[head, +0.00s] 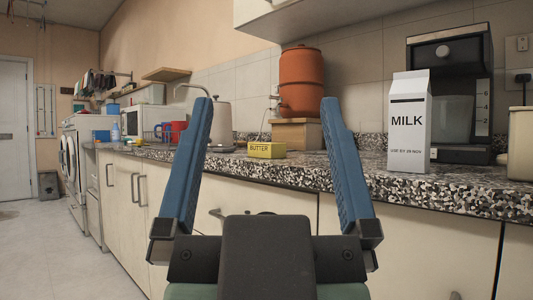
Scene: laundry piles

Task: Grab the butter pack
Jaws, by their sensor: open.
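The butter pack (266,150) is a small yellow box marked BUTTER. It lies on the speckled stone countertop (310,171), near the front edge, in the middle of the head view. My gripper (265,100) is in the foreground with two blue fingers spread wide. It is open, and nothing shows between the fingers at close range. The butter pack appears in the gap between the fingers, farther off than they are. The exact distance from the gripper to the pack cannot be told from this one view.
A milk carton (409,125) stands right of the gripper, before a black coffee machine (452,90). Behind the butter, a terracotta water pot (301,80) sits on a wooden stand (299,134). Cabinets fill the space below.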

